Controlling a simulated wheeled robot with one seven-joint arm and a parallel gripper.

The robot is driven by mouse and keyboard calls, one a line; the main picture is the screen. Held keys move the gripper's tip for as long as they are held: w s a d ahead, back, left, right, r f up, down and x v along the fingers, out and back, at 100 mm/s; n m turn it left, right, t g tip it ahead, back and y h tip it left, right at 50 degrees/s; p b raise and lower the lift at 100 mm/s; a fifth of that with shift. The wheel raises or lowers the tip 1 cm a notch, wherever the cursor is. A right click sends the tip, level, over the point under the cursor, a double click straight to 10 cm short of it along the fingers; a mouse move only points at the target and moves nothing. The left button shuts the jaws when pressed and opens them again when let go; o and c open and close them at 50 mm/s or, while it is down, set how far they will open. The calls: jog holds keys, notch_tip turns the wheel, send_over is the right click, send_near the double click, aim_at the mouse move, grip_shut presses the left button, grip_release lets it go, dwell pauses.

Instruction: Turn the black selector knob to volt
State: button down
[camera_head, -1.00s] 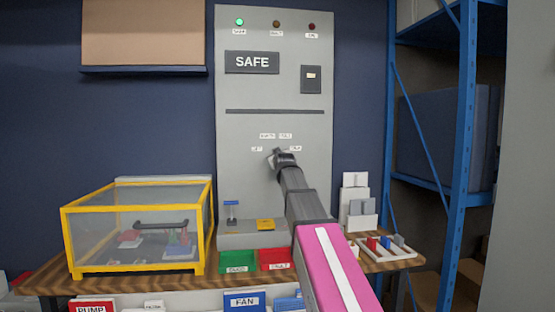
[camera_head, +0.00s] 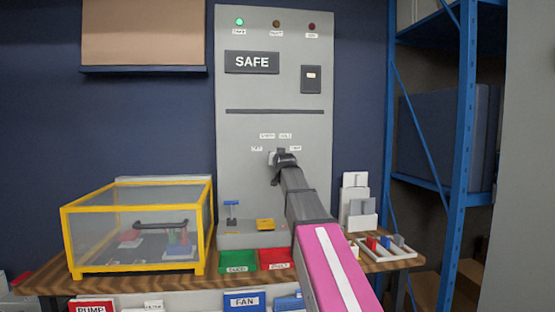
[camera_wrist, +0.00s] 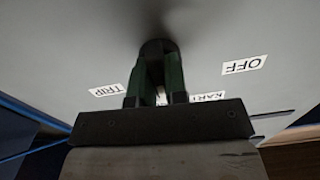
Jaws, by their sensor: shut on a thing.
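The black selector knob (camera_wrist: 153,48) shows in the wrist view between the tips of my gripper's two green fingers. My gripper (camera_wrist: 155,62) is shut on it, against the grey panel (camera_wrist: 60,40). Around it are white labels: TRIP (camera_wrist: 107,90) on the left, OFF (camera_wrist: 245,65) on the right and one partly hidden label (camera_wrist: 207,97), perhaps EARTH, below. In the head view my gripper (camera_head: 274,158) is at the panel just below the label row (camera_head: 276,136) and hides the knob. The volt label cannot be clearly read, and the knob's pointing direction is hidden.
The panel carries a SAFE display (camera_head: 252,62) and a lit green lamp (camera_head: 239,22). A yellow-framed clear case (camera_head: 66,240) stands left on the wooden bench (camera_head: 215,283). Green (camera_head: 237,258) and red (camera_head: 274,256) bins sit below the panel. A blue rack (camera_head: 464,130) stands right.

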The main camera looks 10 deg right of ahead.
jog(key=shift+m, duration=1.5)
jog(key=c, duration=1.1)
grip_release()
jog(key=shift+c, duration=0.2)
jog(key=shift+s, duration=0.15)
jog(key=s, duration=1)
jog(key=shift+s, duration=0.3)
